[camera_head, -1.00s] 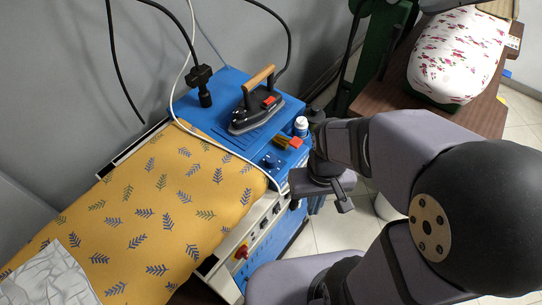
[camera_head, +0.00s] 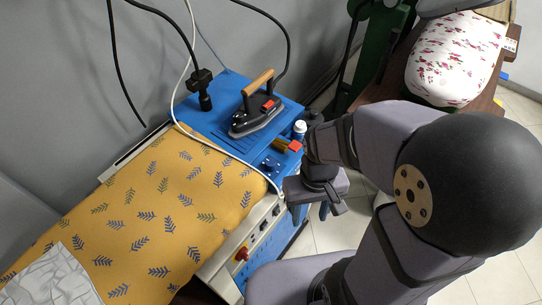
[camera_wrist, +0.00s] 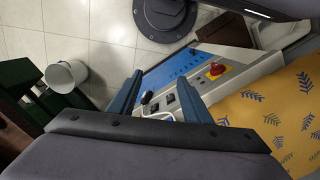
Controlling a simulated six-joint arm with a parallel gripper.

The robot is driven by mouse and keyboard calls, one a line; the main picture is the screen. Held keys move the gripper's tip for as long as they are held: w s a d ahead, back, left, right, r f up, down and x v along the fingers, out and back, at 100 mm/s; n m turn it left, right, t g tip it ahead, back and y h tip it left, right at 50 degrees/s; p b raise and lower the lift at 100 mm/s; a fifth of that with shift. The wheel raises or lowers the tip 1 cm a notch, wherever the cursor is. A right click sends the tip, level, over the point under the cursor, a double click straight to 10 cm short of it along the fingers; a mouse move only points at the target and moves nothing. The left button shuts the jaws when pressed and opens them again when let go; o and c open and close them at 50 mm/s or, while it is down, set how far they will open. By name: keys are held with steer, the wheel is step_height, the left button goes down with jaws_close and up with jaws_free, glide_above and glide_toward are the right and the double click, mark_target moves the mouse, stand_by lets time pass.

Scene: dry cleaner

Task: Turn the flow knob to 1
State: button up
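The control panel (camera_head: 262,228) runs along the front of the blue ironing machine and carries several small dark controls. It also shows in the wrist view (camera_wrist: 196,82). A small black knob-like control (camera_wrist: 148,97) shows between my fingers there, beside dark switches (camera_wrist: 170,98). I cannot tell for sure which control is the flow knob, and no marks or setting are readable. My gripper (camera_head: 326,211) hangs in front of the panel's right end, its fingers pointing down. In the wrist view my gripper (camera_wrist: 160,78) is open and empty, seemingly apart from the panel.
A red button (camera_head: 241,253) sits at the panel's left part. An iron (camera_head: 257,110), a white bottle (camera_head: 299,128) and a white hose (camera_head: 222,143) are on the machine, beside the yellow leaf-patterned pad (camera_head: 150,215). Tiled floor (camera_head: 340,232) lies open to the right.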

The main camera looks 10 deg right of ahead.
steer(key=p, duration=0.1)
steer(key=n+p, duration=0.2)
glide_toward(271, 162)
steer(key=s+f, duration=0.2)
steer(key=s+d+f, duration=0.1)
steer(key=s, duration=0.1)
steer(key=s+f, duration=0.2)
steer(key=shift+d+f, duration=0.3)
steer(key=w+r+n, duration=0.1)
steer(key=w, duration=0.1)
steer(key=w+a+r+n, duration=0.1)
steer(key=w, duration=0.1)
steer(key=w+r, duration=0.2)
steer(key=shift+w+a+n+t, duration=0.2)
steer(key=shift+w+n+t, duration=0.05)
steer(key=shift+n+t, duration=0.15)
steer(key=shift+s+n, duration=0.4)
steer(key=shift+n, duration=0.3)
steer(key=shift+f, duration=0.15)
steer(key=shift+s+a+f+p, duration=0.1)
steer(key=shift+f+p, duration=0.95)
steer(key=shift+f, duration=2.5)
steer(key=c, duration=1)
